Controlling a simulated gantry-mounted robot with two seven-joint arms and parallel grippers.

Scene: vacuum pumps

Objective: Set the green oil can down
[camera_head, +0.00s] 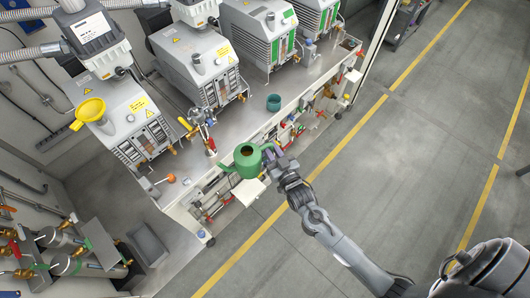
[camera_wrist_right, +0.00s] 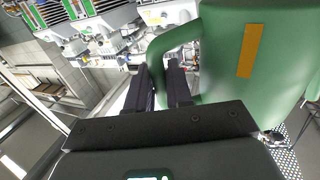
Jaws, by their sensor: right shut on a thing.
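The green oil can (camera_head: 247,160) is in the head view, in front of the pump bench's front edge, with its open top showing dark. My right gripper (camera_head: 275,158) is shut on the can's handle, at the can's right side. In the right wrist view the can's green body (camera_wrist_right: 275,50) with an orange stripe fills the upper right. Its handle loop passes by the two dark fingers of the right gripper (camera_wrist_right: 163,85). Whether the can touches anything below is hidden. My left gripper is not in view.
Several grey vacuum pumps (camera_head: 196,62) stand along the metal bench (camera_head: 182,166). A yellow funnel (camera_head: 90,111) sits on the left pump. A small green cup (camera_head: 273,102) stands near the bench edge. Valves and pipes line the bench front. The grey floor (camera_head: 405,150) on the right is clear.

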